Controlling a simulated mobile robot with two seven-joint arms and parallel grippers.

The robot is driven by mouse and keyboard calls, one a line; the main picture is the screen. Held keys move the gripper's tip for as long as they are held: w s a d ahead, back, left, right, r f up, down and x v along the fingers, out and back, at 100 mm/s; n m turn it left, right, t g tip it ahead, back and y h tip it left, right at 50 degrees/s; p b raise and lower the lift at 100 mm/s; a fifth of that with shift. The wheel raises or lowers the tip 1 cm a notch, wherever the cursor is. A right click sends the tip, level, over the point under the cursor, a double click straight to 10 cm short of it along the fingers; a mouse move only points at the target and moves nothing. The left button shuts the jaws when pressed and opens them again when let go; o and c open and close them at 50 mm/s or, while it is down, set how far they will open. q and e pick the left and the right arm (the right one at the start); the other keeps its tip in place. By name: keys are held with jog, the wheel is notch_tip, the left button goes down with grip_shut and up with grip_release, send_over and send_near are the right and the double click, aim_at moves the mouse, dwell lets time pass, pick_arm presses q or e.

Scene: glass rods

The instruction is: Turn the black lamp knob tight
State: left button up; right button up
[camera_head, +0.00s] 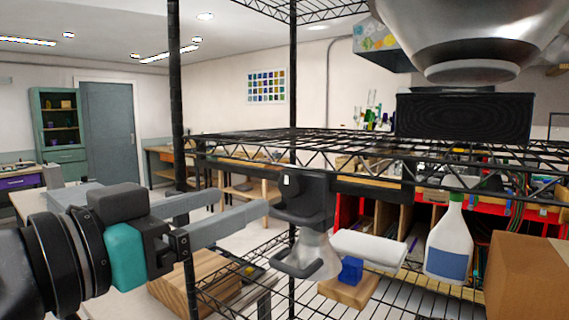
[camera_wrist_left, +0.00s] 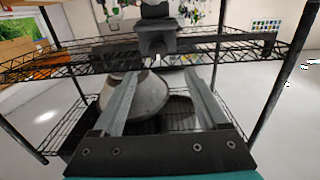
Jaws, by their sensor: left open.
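The black lamp clamp (camera_head: 303,200) sits at the edge of the wire shelf, with a silvery shade below it. It also shows in the left wrist view (camera_wrist_left: 157,42), past my fingertips, with the metal shade (camera_wrist_left: 145,97) below. I cannot clearly tell the knob apart from the rest of the black clamp. My left gripper (camera_head: 245,201) is open and empty, fingers pointing right toward the clamp. In the left wrist view its fingers (camera_wrist_left: 158,80) are spread apart, short of the clamp, the left one overlapping the shade. My right gripper is not in view.
The wire shelf (camera_head: 250,147) and its black post (camera_head: 175,90) stand close to my left arm. A spray bottle (camera_head: 450,238), a white rounded thing (camera_head: 368,249), a blue block (camera_head: 350,270) and a cardboard box (camera_head: 525,275) are at the right. A large silver rounded thing (camera_head: 470,40) fills the top right.

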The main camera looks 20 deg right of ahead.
aim_at(287, 184)
pick_arm(q)
jog(key=p+x, duration=0.3)
jog(key=x, duration=0.7)
jog(key=shift+w+d+p, duration=0.1)
jog(key=shift+d+p, duration=0.3)
jog(key=shift+d, duration=0.05)
jog(key=shift+c, duration=0.3)
grip_shut()
